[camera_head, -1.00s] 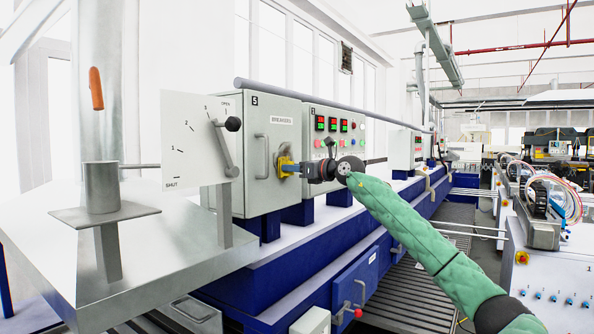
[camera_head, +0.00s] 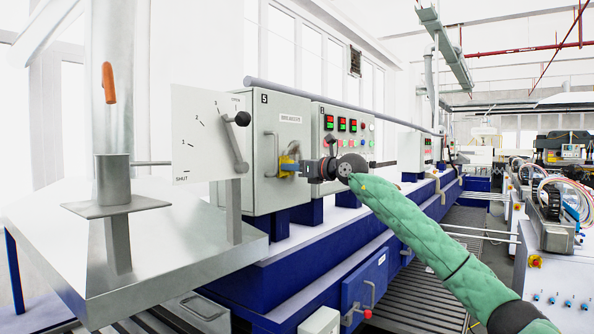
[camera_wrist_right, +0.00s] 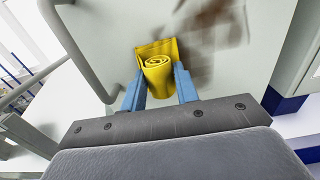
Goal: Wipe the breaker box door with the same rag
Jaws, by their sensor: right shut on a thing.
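The breaker box (camera_head: 262,190) is a grey cabinet with a "5" tag and a label on its door (camera_head: 288,132). The door has a bar handle (camera_head: 271,158) on its left side. My right gripper (camera_head: 289,166) is at the door's lower middle, shut on a yellow rag. In the right wrist view, the rolled yellow rag (camera_wrist_right: 158,68) is between the blue fingers of my right gripper (camera_wrist_right: 160,88), against or very near the grey door (camera_wrist_right: 120,30). A brown smudge (camera_wrist_right: 215,40) marks the door right of the rag. My left gripper is not in view.
A white dial plate (camera_head: 203,150) with a black-knobbed lever (camera_head: 240,145) stands left of the box. A metal cup on a plate (camera_head: 113,185) stands further left. A control panel (camera_head: 345,135) with red and green displays is right of the box.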

